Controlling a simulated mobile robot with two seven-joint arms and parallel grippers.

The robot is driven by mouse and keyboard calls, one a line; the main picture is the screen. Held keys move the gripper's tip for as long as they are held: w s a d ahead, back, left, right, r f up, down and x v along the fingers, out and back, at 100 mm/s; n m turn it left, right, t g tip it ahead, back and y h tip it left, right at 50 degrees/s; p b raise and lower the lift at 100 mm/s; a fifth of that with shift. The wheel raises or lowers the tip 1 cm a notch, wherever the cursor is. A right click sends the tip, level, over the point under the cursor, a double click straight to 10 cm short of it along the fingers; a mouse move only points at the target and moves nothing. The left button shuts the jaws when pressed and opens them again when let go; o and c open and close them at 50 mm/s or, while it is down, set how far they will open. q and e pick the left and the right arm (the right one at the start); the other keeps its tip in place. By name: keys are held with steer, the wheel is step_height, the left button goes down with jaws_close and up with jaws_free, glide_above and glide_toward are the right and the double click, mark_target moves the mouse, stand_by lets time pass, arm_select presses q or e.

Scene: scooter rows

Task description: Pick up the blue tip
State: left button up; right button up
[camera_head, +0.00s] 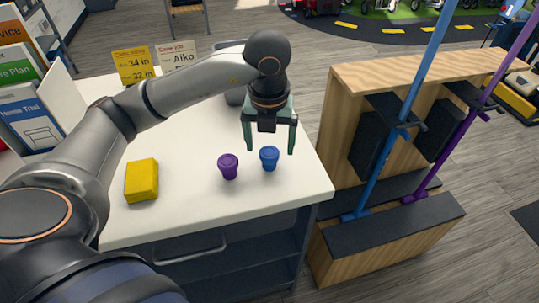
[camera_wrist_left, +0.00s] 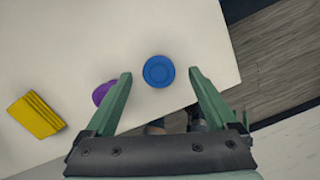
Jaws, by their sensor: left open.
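The blue tip (camera_head: 269,158) is a small cup-shaped piece standing on the white table, near its right side. My left gripper (camera_head: 270,149) is open and points down above it, with the fingers apart and nothing between them. In the left wrist view the blue tip (camera_wrist_left: 158,71) appears as a round disc just beyond the gap between the fingertips of my left gripper (camera_wrist_left: 160,76). A similar purple tip (camera_head: 228,166) stands just left of the blue one. It also shows in the left wrist view (camera_wrist_left: 101,94), partly hidden by a finger. My right gripper is out of view.
A yellow block (camera_head: 141,180) lies on the white table (camera_head: 190,210), left of the tips. Small signs (camera_head: 133,65) and brochures (camera_head: 25,110) stand at the back and left. A wooden stand (camera_head: 345,105) holding blue and purple poles is close on the right.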

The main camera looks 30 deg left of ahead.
mark_target(269, 152)
arm_select(q)
step_height(269, 152, down, 4)
steer(key=shift+w+a+r, duration=0.1)
steer(key=shift+a+r, duration=0.05)
steer(key=c, duration=1.4)
steer(key=shift+r, duration=0.15)
steer(key=shift+c, duration=0.2)
